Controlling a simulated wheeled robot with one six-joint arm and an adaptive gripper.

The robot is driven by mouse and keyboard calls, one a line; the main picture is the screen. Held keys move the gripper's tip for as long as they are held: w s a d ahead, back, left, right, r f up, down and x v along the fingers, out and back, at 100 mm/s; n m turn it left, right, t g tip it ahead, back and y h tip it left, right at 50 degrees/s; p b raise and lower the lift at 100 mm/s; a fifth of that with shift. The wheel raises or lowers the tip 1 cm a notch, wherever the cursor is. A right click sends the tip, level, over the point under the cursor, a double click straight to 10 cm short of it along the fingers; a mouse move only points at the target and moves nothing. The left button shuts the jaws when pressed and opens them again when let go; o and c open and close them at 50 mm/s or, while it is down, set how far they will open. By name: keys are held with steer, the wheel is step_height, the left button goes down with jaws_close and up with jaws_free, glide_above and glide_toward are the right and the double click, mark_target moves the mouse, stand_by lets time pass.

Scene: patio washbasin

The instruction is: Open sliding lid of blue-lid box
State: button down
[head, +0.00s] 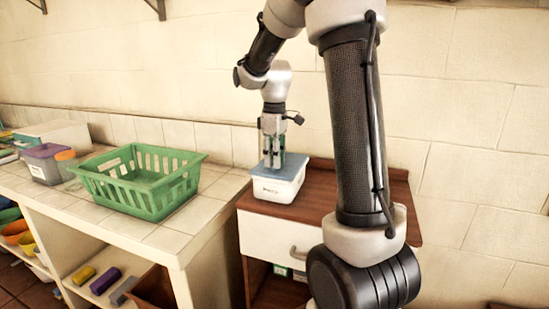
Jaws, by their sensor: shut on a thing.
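The blue-lid box (270,191) is a small white tub with dark lettering on its front. It stands on the brown top of a wooden cabinet, right of the tiled counter. Its pale blue lid (292,170) lies over the top, and no opening into the box shows from here. My gripper (273,164) points straight down from above with its fingertips at the lid. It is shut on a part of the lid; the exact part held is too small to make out.
A green basket (150,203) stands on the tiled counter to the left, with a purple-lidded tub (45,163) beyond it. The cabinet top (317,190) is bare around the box. A wall (220,145) rises close behind. The cabinet has a drawer handle (300,254) in front.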

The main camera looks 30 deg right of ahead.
steer(key=s+d, duration=0.6)
steer(key=s, duration=0.2)
steer(key=shift+s+d, duration=0.4)
steer(key=c, duration=1.2)
jaws_free()
steer(key=shift+c, duration=0.2)
step_height(320, 180, up, 12)
